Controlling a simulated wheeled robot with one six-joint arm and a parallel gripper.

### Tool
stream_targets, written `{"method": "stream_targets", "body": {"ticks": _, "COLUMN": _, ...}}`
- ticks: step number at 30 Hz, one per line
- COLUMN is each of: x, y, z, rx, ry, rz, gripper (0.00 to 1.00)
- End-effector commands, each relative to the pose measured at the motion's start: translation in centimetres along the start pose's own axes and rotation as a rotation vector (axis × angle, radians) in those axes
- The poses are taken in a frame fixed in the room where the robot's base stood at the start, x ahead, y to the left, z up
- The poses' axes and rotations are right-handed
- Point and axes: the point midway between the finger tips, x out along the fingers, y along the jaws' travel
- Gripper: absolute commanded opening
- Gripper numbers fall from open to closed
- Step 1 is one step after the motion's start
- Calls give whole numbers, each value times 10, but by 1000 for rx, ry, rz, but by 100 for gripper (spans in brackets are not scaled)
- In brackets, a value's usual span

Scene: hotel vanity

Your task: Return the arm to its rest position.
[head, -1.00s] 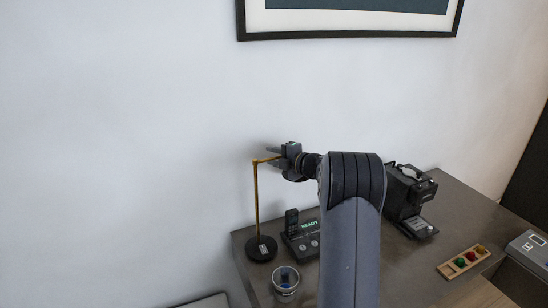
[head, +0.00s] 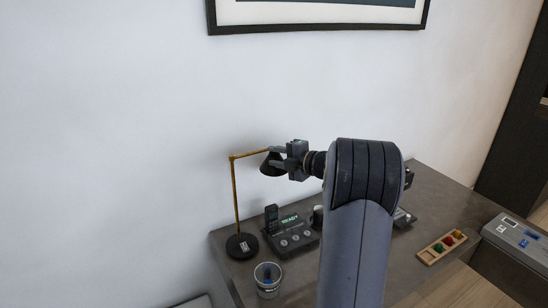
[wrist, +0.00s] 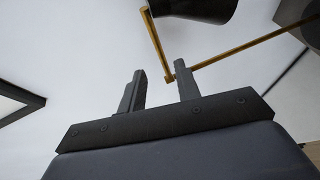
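My arm reaches forward over the vanity counter (head: 440,205), raised well above its top. My gripper (head: 271,156) is at the end, near the black shade of a brass desk lamp (head: 236,195). In the wrist view, my gripper's two fingers (wrist: 160,68) stand apart with nothing held between them. The lamp's brass rods (wrist: 240,48) and dark shade (wrist: 195,8) show beyond the fingertips. I cannot tell whether a finger touches the lamp. The lamp stands upright on its round black base (head: 242,246).
A phone dock (head: 290,232) and a cup (head: 268,280) stand near the lamp base. A wooden tray with coloured pieces (head: 441,247) and a grey box (head: 515,240) are at the right. My arm mostly hides a dark machine. A framed picture (head: 320,27) hangs on the wall.

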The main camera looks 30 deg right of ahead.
Motion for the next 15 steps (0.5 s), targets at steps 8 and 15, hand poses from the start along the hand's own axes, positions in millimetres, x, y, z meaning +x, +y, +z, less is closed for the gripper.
{"method": "stream_targets", "body": {"ticks": 8, "x": 10, "y": 1, "z": 0, "rx": 0, "ry": 2, "rz": 1, "gripper": 32}}
{"method": "stream_targets", "body": {"ticks": 15, "x": 52, "y": 1, "z": -1, "rx": 0, "ry": 3, "rz": -1, "gripper": 32}}
